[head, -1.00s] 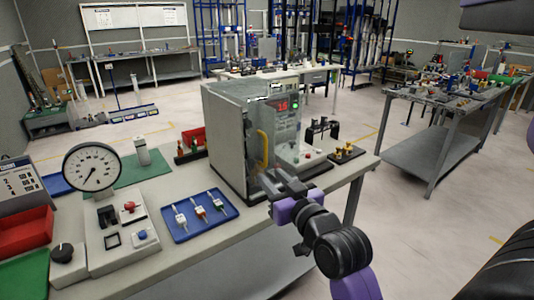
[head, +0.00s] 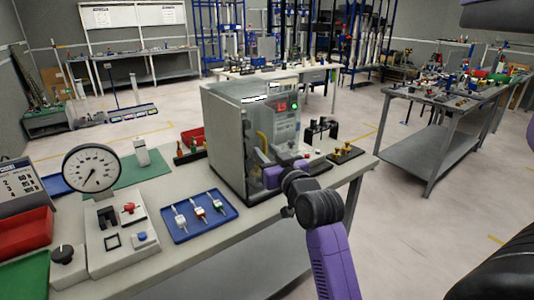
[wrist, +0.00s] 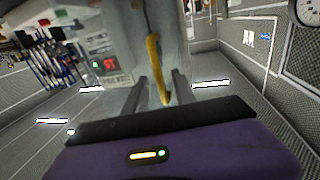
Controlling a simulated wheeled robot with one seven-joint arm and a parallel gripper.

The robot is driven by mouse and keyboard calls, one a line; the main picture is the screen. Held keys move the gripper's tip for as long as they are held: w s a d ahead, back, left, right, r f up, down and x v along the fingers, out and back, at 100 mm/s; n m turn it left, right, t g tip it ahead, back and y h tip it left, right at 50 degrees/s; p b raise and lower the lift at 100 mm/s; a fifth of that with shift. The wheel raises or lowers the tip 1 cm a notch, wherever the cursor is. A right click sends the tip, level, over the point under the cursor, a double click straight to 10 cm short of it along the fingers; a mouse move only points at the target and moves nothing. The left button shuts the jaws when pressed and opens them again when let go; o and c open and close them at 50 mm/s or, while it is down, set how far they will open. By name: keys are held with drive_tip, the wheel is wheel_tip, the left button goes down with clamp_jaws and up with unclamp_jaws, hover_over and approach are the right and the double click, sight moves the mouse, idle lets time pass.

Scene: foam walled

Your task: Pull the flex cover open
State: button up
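The grey box-shaped machine (head: 224,140) stands on the near bench. Its clear cover (head: 284,130) spans the front and looks shut, with a red display and green light showing behind it. The yellow handle (head: 262,148) is an upright bar near the cover's left edge. My gripper (head: 268,172) is in front of the cover, at the handle's lower part, and partly hides it. In the wrist view, the two fingers of my gripper (wrist: 157,92) are apart, with the yellow handle (wrist: 153,60) showing between them. I cannot tell whether either finger touches it.
A blue tray (head: 199,216) with several small parts, a dial gauge (head: 91,168) and a switch panel (head: 121,232) lie left of the machine. Small fittings (head: 345,153) stand to its right. Open floor (head: 430,225) lies right of the bench.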

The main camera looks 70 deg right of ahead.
drive_tip(key=shift+c, duration=0.4)
clamp_jaws()
idle(0.9)
